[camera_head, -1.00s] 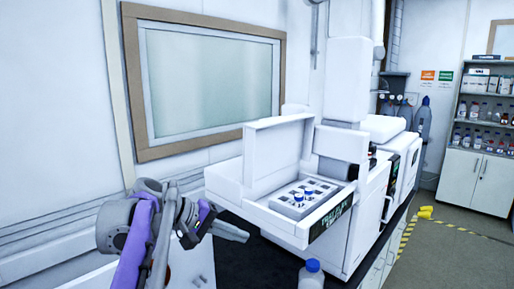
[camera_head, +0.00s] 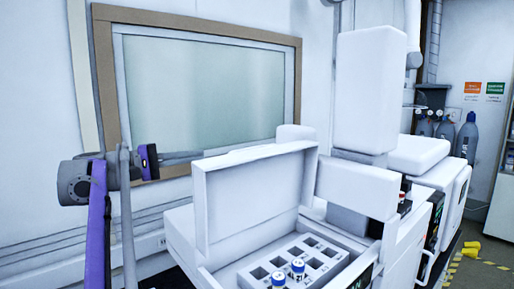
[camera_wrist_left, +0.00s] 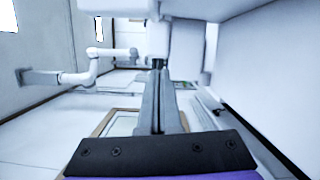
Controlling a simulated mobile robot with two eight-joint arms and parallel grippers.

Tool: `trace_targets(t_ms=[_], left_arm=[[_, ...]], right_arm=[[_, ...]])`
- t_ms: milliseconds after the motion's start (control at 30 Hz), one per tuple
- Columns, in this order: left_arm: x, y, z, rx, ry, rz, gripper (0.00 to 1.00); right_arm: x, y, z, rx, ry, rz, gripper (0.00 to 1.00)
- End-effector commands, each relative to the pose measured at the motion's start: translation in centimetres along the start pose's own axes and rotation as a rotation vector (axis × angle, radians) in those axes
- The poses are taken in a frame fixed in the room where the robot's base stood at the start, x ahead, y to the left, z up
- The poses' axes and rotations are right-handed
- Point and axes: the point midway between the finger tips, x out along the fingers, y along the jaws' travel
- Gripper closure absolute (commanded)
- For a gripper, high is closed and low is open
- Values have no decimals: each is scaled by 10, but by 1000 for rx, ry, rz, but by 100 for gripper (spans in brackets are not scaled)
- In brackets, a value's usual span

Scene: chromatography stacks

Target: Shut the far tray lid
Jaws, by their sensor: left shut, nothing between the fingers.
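The white tray lid (camera_head: 258,195) stands open and upright at the back of a white tray unit in the head view. Below it, the open tray holds a grey vial rack (camera_head: 322,258) with two blue-capped vials (camera_head: 298,267), and other holes look empty. My left gripper (camera_head: 200,155) is to the left of the lid, near the height of its top edge, pointing right. Its fingers are shut and empty, and they also show shut in the left wrist view (camera_wrist_left: 158,66). It appears apart from the lid. My right gripper is not in view.
A white upright instrument column (camera_head: 368,90) stands just right of the lid, with more white machines behind it. A framed window (camera_head: 200,85) is on the wall behind. Dark gas bottles (camera_head: 466,137) stand at the far right.

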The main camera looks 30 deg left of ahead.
Motion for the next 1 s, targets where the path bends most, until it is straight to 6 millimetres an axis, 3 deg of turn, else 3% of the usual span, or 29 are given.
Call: trace_targets(t_ms=[133,267,667,800,1000], left_arm=[[3,-1,0,0,0,-1,100],[19,-1,0,-1,-3,-1,100],[103,0,1,0,-4,-1,100],[106,-3,22,-1,0,-2,100],[109,-2,37,0,0,-1,100]], right_arm=[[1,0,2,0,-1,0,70],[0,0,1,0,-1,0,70],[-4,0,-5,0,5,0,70],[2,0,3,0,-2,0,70],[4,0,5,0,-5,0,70]])
